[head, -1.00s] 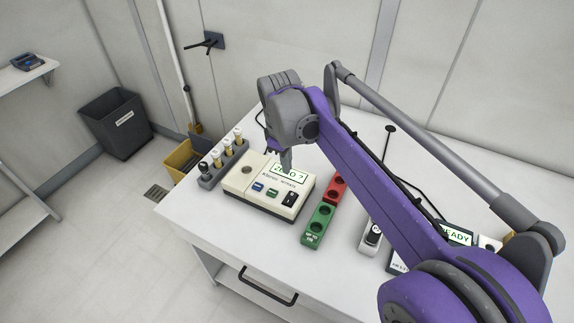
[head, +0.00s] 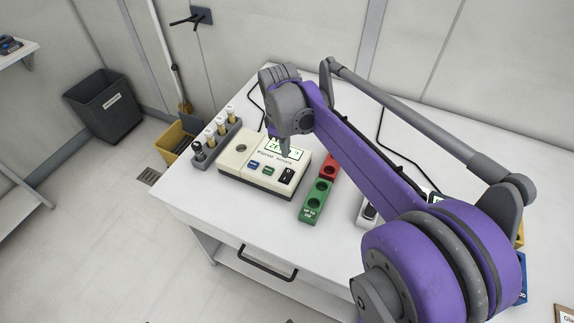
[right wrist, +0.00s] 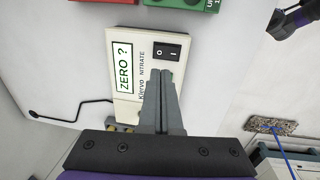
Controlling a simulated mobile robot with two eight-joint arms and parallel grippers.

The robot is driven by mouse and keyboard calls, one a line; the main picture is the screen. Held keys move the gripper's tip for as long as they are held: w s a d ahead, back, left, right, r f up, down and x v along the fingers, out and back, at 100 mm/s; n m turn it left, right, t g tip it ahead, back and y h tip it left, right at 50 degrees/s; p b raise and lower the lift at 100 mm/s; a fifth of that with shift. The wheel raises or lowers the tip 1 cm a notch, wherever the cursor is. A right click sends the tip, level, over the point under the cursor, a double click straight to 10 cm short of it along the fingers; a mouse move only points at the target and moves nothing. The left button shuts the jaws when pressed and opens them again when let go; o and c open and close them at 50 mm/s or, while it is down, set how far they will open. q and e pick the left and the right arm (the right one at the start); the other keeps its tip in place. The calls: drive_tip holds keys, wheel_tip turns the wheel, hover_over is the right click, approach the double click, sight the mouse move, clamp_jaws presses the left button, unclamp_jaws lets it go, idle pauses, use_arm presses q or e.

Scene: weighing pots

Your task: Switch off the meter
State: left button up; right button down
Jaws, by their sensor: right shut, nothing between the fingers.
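The meter (head: 236,165) is a cream box on the white table, with a lit display (head: 298,154) and a black rocker switch (head: 286,176) at its front right corner. In the right wrist view the display (right wrist: 124,66) reads "ZERO ?" and the switch (right wrist: 166,51) shows O and I marks. I cannot tell which side is pressed. My right gripper (head: 286,154) is shut and empty, pointing down over the meter and covering part of the display. In the right wrist view its fingertips (right wrist: 160,74) appear just beside the switch; contact is unclear.
A grey rack (head: 208,152) with several capped vials stands left of the meter. Green (head: 312,211) and red (head: 329,165) holders stand to its right. My right arm hides part of the table. The table's front strip is clear.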

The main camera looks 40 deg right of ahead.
sight(286, 175)
drive_tip(key=f, duration=0.5)
drive_tip(key=d+f, duration=0.1)
drive_tip(key=f, duration=0.2)
drive_tip(key=shift+w+f, duration=0.2)
drive_tip(key=shift+f+b, duration=0.35)
drive_tip(key=shift+b, duration=0.1)
drive_tip(key=shift+r, duration=0.15)
drive_tip(key=shift+s+a, duration=0.1)
drive_tip(key=shift+a, duration=0.1)
drive_tip(key=shift+s+a, duration=0.2)
drive_tip(key=shift+a, duration=0.15)
drive_tip(key=shift+a+r, duration=0.1)
drive_tip(key=shift+a, duration=0.1)
